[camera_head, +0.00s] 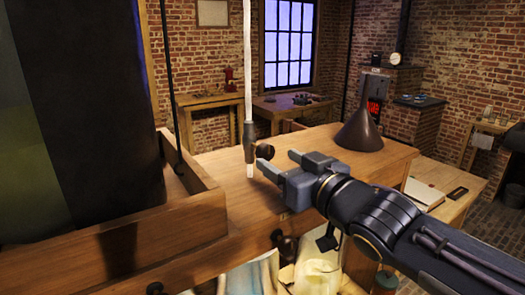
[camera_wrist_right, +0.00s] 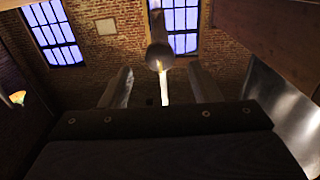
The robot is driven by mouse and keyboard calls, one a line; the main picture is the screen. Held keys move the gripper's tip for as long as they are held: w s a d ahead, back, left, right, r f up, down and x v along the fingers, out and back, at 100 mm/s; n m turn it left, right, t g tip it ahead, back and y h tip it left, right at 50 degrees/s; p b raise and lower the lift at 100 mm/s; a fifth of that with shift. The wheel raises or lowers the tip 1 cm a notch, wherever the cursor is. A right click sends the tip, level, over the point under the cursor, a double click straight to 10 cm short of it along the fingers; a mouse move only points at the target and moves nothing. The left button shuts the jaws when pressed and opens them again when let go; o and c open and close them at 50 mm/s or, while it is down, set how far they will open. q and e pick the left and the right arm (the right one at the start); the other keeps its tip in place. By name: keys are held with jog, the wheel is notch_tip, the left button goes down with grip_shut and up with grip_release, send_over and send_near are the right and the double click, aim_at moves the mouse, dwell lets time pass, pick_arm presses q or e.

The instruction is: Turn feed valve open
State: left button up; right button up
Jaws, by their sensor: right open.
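The feed valve (camera_head: 250,138) is a dark fitting low on a pale upright pipe (camera_head: 247,60), with a round brown knob (camera_head: 265,151) on its right side. A short pale stub shows below it. My right gripper (camera_head: 281,163) reaches in from the right, open, its two fingertips just right of and below the knob. In the right wrist view the valve (camera_wrist_right: 158,55) stands ahead between the parted fingers (camera_wrist_right: 160,87), with a bright pale strip below it. Nothing is seen between the fingers in their grip; whether a fingertip touches the knob I cannot tell. My left gripper is not in view.
A wooden bench (camera_head: 225,170) lies under the valve, with a raised wooden rim (camera_head: 196,165) at its left. A large dark upright body (camera_head: 85,100) blocks the left. A dark funnel-shaped piece (camera_head: 360,131) stands on the bench behind my right gripper. A bright window (camera_head: 289,45) is behind.

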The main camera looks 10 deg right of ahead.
aim_at(269, 157)
jog(key=b+x, duration=0.2)
jog(key=x, duration=0.1)
jog(key=f+b+x, duration=0.1)
jog(key=x, duration=0.1)
jog(key=shift+b, duration=0.3)
jog(key=shift+w+a+r+b, duration=0.2)
jog(key=shift+w+r+b, duration=0.2)
jog(key=shift+w, duration=0.1)
jog(key=shift+c, duration=0.3)
jog(key=c, duration=0.9)
